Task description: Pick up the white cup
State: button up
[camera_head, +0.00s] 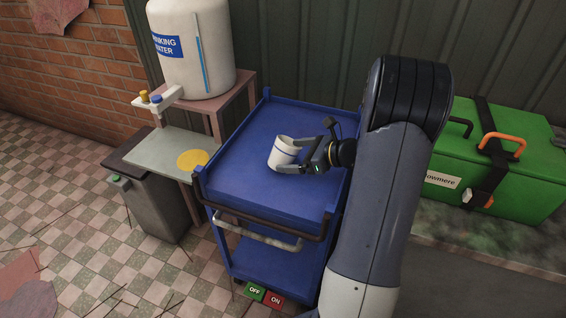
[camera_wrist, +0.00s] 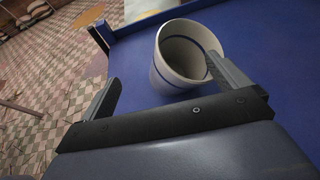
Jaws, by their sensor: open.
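The white cup (camera_head: 284,151) with a thin blue band stands on the top of the blue cart (camera_head: 240,178). My gripper (camera_head: 293,156) is right at the cup from the right side. In the wrist view the cup (camera_wrist: 170,72) shows its open rim and looks empty. The left finger stands apart from the cup.
A white water tank (camera_head: 192,45) with a tap stands on a pink stand behind left. A grey bin (camera_head: 150,205) is beside the cart. A green case (camera_head: 500,165) lies at the right. The cart top has raised edges and is otherwise clear.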

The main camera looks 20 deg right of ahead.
aim_at(288, 156)
jog(key=x, duration=0.5)
jog(key=shift+s+d+f, duration=0.1)
jog(key=shift+f, duration=0.05)
jog(key=shift+c, duration=0.4)
grip_shut()
dwell(0.5)
